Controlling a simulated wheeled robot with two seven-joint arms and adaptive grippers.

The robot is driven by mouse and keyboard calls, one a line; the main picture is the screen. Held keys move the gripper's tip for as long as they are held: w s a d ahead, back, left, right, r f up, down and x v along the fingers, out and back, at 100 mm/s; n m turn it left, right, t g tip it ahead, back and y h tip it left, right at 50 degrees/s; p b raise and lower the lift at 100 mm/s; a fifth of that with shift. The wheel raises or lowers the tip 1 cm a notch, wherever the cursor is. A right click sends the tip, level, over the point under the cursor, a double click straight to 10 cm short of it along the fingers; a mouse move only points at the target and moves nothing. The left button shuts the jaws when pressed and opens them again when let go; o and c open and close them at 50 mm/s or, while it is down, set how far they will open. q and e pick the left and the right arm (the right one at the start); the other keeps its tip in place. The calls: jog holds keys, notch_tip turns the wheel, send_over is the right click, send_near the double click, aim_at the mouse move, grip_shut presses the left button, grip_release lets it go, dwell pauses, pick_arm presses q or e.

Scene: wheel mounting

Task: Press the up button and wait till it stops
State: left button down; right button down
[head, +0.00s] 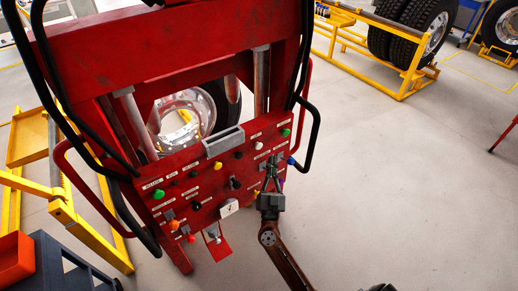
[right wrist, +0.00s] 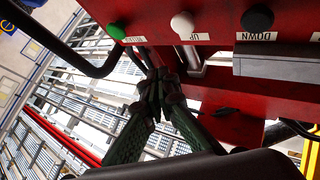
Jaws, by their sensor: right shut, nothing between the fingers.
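A red control panel (head: 205,190) on a red lift frame carries several buttons and labels. The white button (head: 258,146) sits in its upper right part, between a green and a black button. In the right wrist view the white button (right wrist: 182,25) is beside the label "UP". My right gripper (head: 272,162) is shut and empty, its fingertips close to the panel, near the white button but not on it. In the right wrist view its fingertips (right wrist: 160,78) are together; contact with the panel cannot be told. My left gripper is not in view.
The black button (right wrist: 257,18) is labelled "DOWN"; a green button (right wrist: 115,27) is on the other side. A black handle (head: 312,140) curves out right of the panel. A wheel with a silver rim (head: 187,108) shows behind the frame.

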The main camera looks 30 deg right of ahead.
aim_at(261, 144)
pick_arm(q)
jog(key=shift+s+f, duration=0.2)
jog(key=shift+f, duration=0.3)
pick_arm(e)
jog(key=shift+w+a, duration=0.2)
jog(key=shift+w, duration=2.4)
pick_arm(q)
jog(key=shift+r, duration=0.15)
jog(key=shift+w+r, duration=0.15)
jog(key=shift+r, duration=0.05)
pick_arm(e)
jog(key=shift+w, duration=0.35)
pick_arm(q)
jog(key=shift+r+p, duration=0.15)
jog(key=shift+p, duration=0.15)
pick_arm(e)
jog(key=shift+w+a, duration=0.1)
jog(key=shift+w, duration=0.6)
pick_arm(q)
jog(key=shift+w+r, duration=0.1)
pick_arm(e)
jog(key=shift+s, duration=0.15)
pick_arm(q)
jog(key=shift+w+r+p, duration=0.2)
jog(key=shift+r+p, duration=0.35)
jog(key=shift+p, duration=0.1)
pick_arm(e)
jog(key=shift+s, duration=0.95)
